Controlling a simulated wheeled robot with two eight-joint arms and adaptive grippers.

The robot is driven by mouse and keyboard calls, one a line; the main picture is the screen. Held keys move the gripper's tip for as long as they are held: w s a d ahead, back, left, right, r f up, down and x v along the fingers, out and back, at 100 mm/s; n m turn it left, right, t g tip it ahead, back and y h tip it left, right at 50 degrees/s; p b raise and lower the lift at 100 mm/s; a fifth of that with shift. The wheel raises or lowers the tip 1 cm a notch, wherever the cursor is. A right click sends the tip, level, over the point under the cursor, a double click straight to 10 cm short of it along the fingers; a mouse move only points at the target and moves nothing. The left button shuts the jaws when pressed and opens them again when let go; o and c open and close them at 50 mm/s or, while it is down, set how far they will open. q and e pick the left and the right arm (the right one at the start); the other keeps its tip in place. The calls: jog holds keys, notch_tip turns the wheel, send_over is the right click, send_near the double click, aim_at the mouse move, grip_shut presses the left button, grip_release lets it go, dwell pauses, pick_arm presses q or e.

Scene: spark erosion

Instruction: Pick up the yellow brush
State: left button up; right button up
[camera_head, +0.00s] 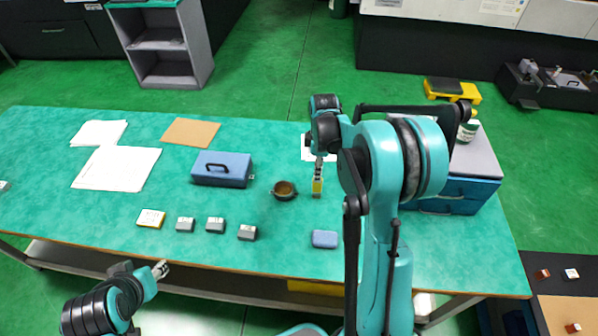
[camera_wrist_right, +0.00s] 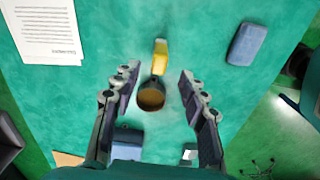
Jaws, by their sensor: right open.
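A blue block (camera_head: 325,239) lies nearer the front edge. A blue toolbox (camera_head: 222,169), several small grey blocks (camera_head: 215,225) and papers (camera_head: 117,167) are on the left. A blue case (camera_head: 465,193) stands at the right end. The table around the cup is mostly clear.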

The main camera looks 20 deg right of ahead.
aim_at(317, 184)
jog(key=shift+w+f+b, duration=0.25)
jog(key=shift+f+b, duration=0.15)
jog(key=shift+f, duration=0.85)
jog(key=f+b, duration=0.1)
jog(key=f, duration=0.1)
jog(key=f+b, duration=0.1)
jog(key=f, duration=0.2)
jog(key=shift+s+f, duration=0.2)
jog(key=shift+f, duration=0.15)
jog(key=shift+r, duration=0.1)
grip_shut()
